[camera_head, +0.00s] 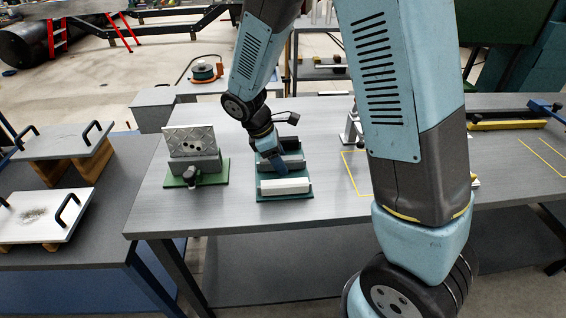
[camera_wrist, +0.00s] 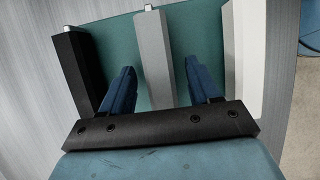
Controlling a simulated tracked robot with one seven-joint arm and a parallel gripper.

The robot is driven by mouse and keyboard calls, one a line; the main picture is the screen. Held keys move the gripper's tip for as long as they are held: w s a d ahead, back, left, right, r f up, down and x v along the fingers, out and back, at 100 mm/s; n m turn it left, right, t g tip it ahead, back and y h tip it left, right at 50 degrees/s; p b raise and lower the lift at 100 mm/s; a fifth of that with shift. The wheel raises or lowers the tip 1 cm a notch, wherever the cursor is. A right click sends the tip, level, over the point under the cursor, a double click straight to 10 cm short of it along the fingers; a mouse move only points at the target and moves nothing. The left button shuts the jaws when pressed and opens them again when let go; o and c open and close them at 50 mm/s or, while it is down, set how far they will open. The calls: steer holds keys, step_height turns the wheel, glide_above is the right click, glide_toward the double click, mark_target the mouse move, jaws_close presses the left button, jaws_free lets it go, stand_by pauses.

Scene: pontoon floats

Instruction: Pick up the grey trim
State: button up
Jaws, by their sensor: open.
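The grey trim (camera_wrist: 153,45) is a straight bar lying on a green tray (camera_wrist: 119,40), in the middle between a black bar (camera_wrist: 78,65) on the left and a white bar (camera_wrist: 244,50) on the right. My gripper (camera_wrist: 160,68) is open, with one blue finger on each side of the grey trim. A gap shows between each finger and the trim. The near end of the trim is hidden behind the dark gripper body. In the head view, the gripper (camera_head: 280,167) points down over the tray, partly covering the grey trim (camera_head: 294,162).
A green board with a tread-plate piece (camera_head: 191,141) and a dark clamp stands left of the tray on the grey table (camera_head: 240,224). Yellow outlines (camera_head: 349,173) mark the table to the right. A lower bench (camera_head: 110,218) with handled plates is at far left.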

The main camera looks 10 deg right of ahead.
steer(key=shift+c, duration=0.4)
steer(key=c, duration=1)
steer(key=shift+r, duration=0.1)
